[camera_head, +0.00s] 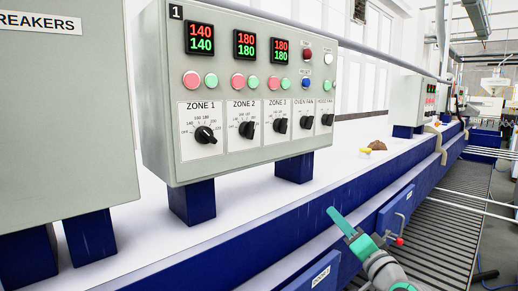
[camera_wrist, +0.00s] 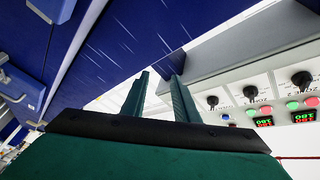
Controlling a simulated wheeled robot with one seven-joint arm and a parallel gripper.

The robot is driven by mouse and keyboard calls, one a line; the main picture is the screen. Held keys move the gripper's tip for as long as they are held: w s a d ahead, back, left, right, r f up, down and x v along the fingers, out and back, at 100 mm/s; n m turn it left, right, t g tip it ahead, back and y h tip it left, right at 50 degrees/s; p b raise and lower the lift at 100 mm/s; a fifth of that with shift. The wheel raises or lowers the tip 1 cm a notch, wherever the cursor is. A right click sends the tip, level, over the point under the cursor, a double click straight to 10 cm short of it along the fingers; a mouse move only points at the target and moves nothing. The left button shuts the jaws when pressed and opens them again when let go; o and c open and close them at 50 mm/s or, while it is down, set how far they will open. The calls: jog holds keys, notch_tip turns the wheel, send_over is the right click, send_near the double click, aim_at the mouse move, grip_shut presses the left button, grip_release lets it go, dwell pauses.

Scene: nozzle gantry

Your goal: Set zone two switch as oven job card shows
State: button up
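The zone 2 switch (camera_head: 247,129) is a black rotary knob on a white plate marked ZONE 2, second from left on the grey control box (camera_head: 220,162). Its exact setting is too small to read. The zone 2 display (camera_head: 244,44) shows 180 in red over 180 in green. My gripper (camera_head: 335,216) is right of and below the box, in front of the blue bench edge, apart from the knobs. In the wrist view, which looks upside down, my gripper's green fingers (camera_wrist: 160,80) stand apart with nothing between them. The zone 2 knob (camera_wrist: 302,78) seems to be at right there. No job card is visible.
The zone 1 knob (camera_head: 206,134), zone 3 knob (camera_head: 280,125) and oven fan knob (camera_head: 307,122) flank it closely. A breakers box (camera_head: 62,120) stands at left. A brown lump (camera_head: 377,146) lies on the white bench top. Drawers with a red-tipped handle (camera_head: 399,241) are below.

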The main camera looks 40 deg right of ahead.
jog(key=a+r+n+t+y, duration=0.1)
jog(key=a+r+n+y, duration=0.25)
jog(key=r, duration=0.45)
jog(key=a+r+n+y, duration=0.2)
jog(key=a+r+n, duration=0.1)
jog(key=a+r, duration=0.3)
jog(key=n+g+y, duration=0.1)
jog(key=n+y, duration=0.2)
jog(key=n, duration=0.3)
send_near(254, 129)
jog(key=shift+m, duration=0.25)
jog(key=w, duration=0.8)
jog(key=shift+a+r, duration=0.2)
jog(key=shift+a, duration=0.1)
grip_shut()
